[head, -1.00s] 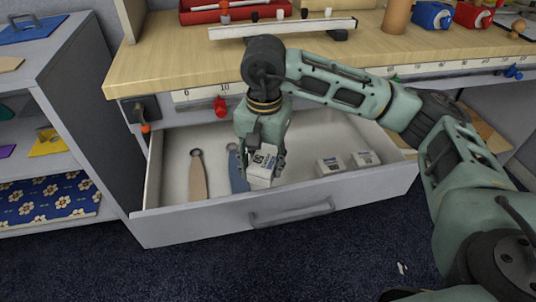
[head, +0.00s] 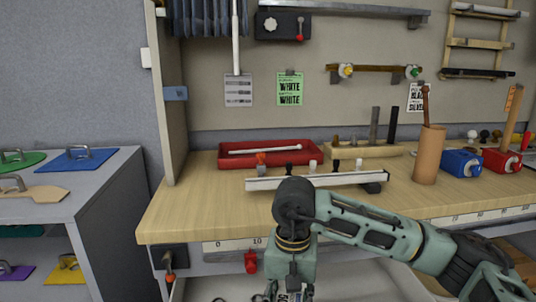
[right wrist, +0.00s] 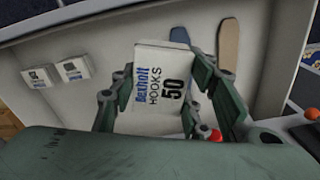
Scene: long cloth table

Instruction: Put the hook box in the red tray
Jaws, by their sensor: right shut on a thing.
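The hook box is a small white carton marked "HOOKS 50" (right wrist: 160,90) in the right wrist view. My right gripper (head: 286,294) is shut on it, with a finger on each side. In the head view the gripper is at the bottom edge, in front of the bench, and only a sliver of the box shows. The red tray (head: 228,161) sits on the bench top behind and left of my right wrist, with a white rod lying across it. My left gripper is not in view.
Below the gripper is an open drawer (head: 352,284) with two similar boxes (right wrist: 73,69) and blue and tan handled tools. A white rail with pegs (head: 318,181) stands between my wrist and the tray. A brown cylinder (head: 429,155) and blue and red items stand right.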

